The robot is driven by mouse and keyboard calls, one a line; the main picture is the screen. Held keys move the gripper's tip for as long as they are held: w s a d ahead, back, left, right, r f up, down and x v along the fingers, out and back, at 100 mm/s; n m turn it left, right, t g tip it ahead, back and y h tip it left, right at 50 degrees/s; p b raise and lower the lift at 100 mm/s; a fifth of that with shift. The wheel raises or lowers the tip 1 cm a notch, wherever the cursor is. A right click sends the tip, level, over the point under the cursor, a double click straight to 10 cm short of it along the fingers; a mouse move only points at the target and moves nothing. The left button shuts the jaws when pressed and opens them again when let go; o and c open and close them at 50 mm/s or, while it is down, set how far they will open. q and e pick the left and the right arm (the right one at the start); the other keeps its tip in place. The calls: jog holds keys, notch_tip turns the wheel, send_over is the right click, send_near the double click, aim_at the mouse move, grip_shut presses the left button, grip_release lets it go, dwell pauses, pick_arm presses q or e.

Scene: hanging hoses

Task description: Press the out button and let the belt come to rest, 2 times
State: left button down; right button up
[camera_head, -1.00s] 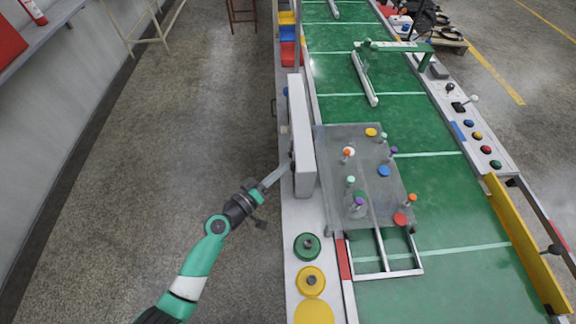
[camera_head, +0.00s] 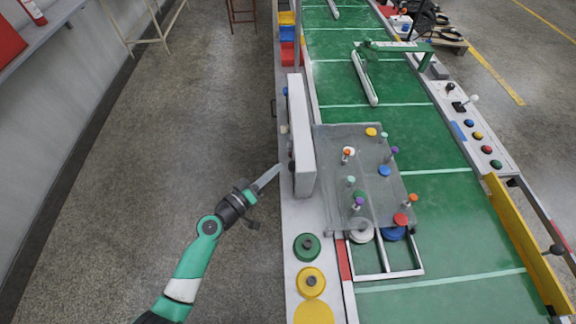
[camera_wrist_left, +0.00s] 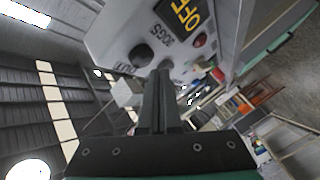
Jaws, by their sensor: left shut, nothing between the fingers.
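My left gripper (camera_head: 279,167) is shut and empty, its tip a little left of the white control box (camera_head: 303,150) beside the belt. In the left wrist view the shut fingers (camera_wrist_left: 160,85) point at the face of that box (camera_wrist_left: 115,30). The face carries a dark round button (camera_wrist_left: 143,54), a red button (camera_wrist_left: 200,40) and an orange-lettered display (camera_wrist_left: 185,14) reading OFF. The small labels are upside down, and I cannot tell which button is the out button. The green belt (camera_head: 460,215) runs along the line with pale cross stripes. My right gripper is not in view.
A clear plate (camera_head: 335,185) with coloured knobs stands over the belt. A white disc (camera_head: 361,237) and a blue disc (camera_head: 393,234) show under its near edge. Green (camera_head: 307,247) and yellow (camera_head: 311,281) discs sit on the near ledge.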

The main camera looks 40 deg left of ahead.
pick_arm(q)
jog(key=s+a+b, duration=0.1)
jog(key=s+a, duration=0.2)
jog(key=shift+s+a, duration=0.1)
jog(key=shift+a, duration=0.3)
dwell(4.9)
jog(key=s+a, duration=0.2)
jog(key=a, duration=0.1)
jog(key=shift+s+b, duration=0.25)
jog(key=shift+b, duration=0.1)
jog(key=shift+w, duration=0.1)
